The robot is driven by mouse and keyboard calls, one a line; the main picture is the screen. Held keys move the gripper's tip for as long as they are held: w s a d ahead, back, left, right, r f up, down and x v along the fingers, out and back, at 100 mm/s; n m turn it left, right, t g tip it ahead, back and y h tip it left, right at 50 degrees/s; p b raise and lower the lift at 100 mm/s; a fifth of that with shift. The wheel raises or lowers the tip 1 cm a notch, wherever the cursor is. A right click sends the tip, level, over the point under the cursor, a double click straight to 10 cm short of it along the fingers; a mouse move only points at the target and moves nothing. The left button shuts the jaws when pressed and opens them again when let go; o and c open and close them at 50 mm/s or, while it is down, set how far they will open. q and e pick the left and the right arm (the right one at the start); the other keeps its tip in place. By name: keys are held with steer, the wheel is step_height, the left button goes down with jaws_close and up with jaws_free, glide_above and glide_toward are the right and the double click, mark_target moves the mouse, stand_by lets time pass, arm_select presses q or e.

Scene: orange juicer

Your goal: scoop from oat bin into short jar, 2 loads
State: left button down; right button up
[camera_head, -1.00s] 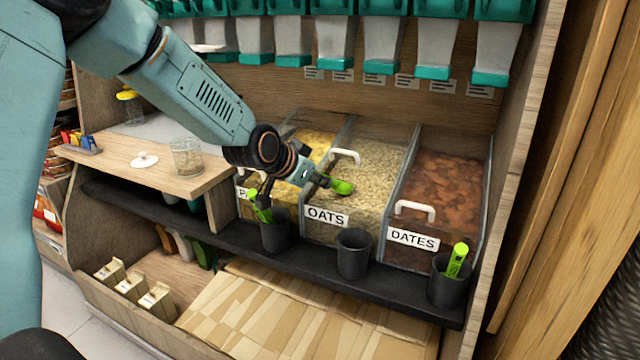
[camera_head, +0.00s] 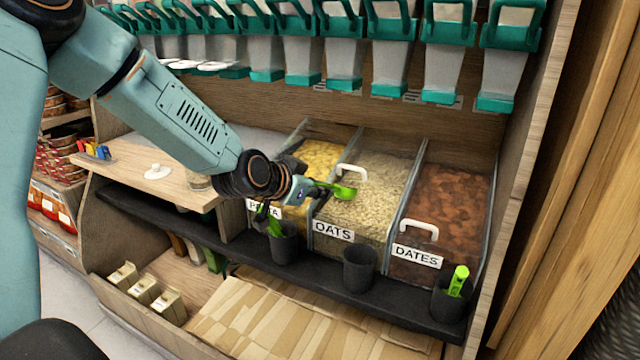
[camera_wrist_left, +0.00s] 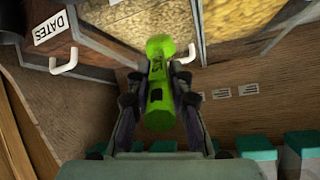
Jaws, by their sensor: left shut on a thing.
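My left gripper (camera_head: 311,190) is shut on a green scoop (camera_head: 345,192) in the head view, at the left side of the oat bin (camera_head: 378,196). The scoop's head is over the oats, near the bin's white handle; whether it touches them I cannot tell. In the left wrist view the gripper (camera_wrist_left: 158,100) grips the scoop's green handle (camera_wrist_left: 158,68). Whether the scoop holds oats is not visible. The short jar (camera_head: 200,182) is a glass on the wooden counter, mostly hidden behind my left arm. My right gripper is not in view.
The pasta bin (camera_head: 322,158) is left of the oats and the date bin (camera_head: 450,190) right. Dark cups (camera_head: 360,268) stand on the black ledge, two with green scoops. A white lid (camera_head: 157,172) lies on the counter (camera_head: 130,165). Dispensers (camera_head: 390,60) hang above.

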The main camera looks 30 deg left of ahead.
arm_select(q)
steer(key=shift+s+r+t+p, duration=0.4)
steer(key=shift+s+r+p, duration=0.75)
steer(key=shift+p, duration=0.65)
steer(key=shift+r, duration=0.15)
